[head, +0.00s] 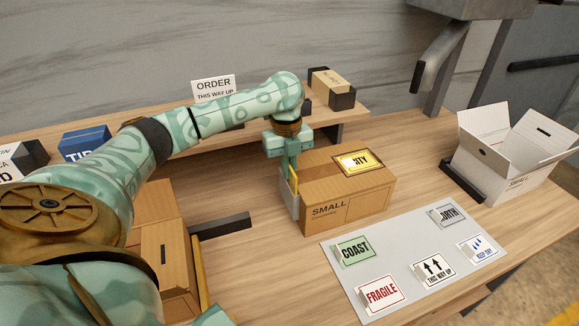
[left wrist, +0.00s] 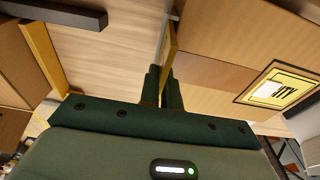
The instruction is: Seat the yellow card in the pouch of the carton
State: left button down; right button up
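The carton (head: 345,208), brown and marked SMALL, stands closed on the table. The yellow card (head: 362,162) lies flat inside the dark-edged pouch on its top, with the letters ITY showing; the left part of its word is covered. The card also shows at the right of the left wrist view (left wrist: 278,90). My left gripper (head: 291,172) points down beside the carton's left end, away from the card. Its fingers (left wrist: 164,90) are close together around a thin yellow-edged piece (left wrist: 168,48) with a grey lower part (head: 289,204). My right gripper is not in view.
A grey mat (head: 385,250) in front holds several label cards, including a green COAST card (head: 354,250). An open white box (head: 497,160) stands at the right by a black stop. A shelf with an ORDER sign (head: 214,88) runs behind. Another brown carton (head: 163,250) is at left.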

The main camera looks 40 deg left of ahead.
pick_arm(q)
jog(key=c, duration=1.6)
grip_release()
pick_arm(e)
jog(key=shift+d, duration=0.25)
